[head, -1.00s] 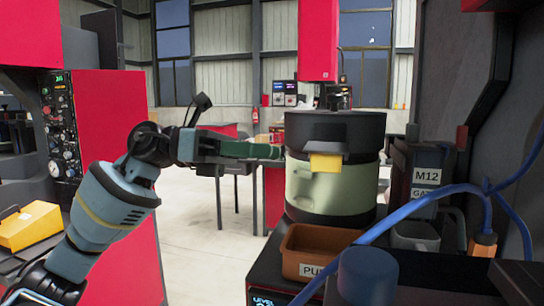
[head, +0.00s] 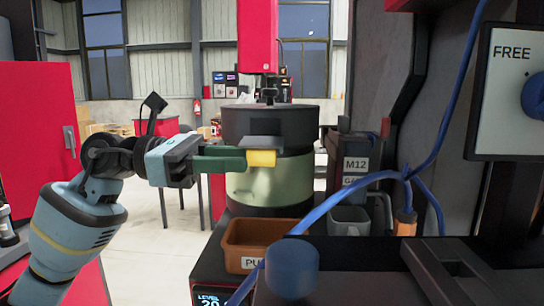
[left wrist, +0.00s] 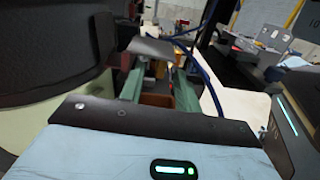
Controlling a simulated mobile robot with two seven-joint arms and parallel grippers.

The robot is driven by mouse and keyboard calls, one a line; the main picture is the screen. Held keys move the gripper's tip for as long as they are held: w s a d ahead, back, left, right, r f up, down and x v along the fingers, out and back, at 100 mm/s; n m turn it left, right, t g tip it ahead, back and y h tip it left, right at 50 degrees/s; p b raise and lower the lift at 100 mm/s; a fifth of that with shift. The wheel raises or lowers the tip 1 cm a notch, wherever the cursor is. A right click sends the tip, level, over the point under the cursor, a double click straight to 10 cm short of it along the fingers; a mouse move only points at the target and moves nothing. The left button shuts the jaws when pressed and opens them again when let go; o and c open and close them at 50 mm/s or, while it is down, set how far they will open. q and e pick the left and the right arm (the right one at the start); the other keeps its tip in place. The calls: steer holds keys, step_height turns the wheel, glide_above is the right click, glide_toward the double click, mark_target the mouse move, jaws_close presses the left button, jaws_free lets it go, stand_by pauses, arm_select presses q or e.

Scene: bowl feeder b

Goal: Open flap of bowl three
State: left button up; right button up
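The bowl feeder (head: 270,185) is a pale green drum with a dark upper ring. On its front is a dark flap (head: 262,142) with a yellow tab (head: 262,158) under its edge. My left gripper (head: 236,159) has green fingers that reach from the left to the tab, overlapping it in the head view. In the left wrist view the gripper (left wrist: 160,84) has its fingers apart, with the grey flap (left wrist: 150,50) just beyond the tips. I cannot tell whether they touch the tab. My right gripper is not in view.
A brown bin (head: 240,258) stands in front of the bowl, with a blue knob (head: 292,268) beside it. Blue cable (head: 345,190) runs across on the right. A dark box labelled M12 (head: 352,160) is right of the bowl. Open floor lies behind my left arm.

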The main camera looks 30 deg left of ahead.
mark_target(274, 166)
arm_select(q)
steer(key=p+x, duration=0.1)
steer(key=x, duration=0.4)
steer(key=shift+r, duration=0.15)
steer(key=shift+x, duration=0.8)
steer(key=shift+c, duration=0.3)
jaws_close()
steer(key=shift+p, duration=0.3)
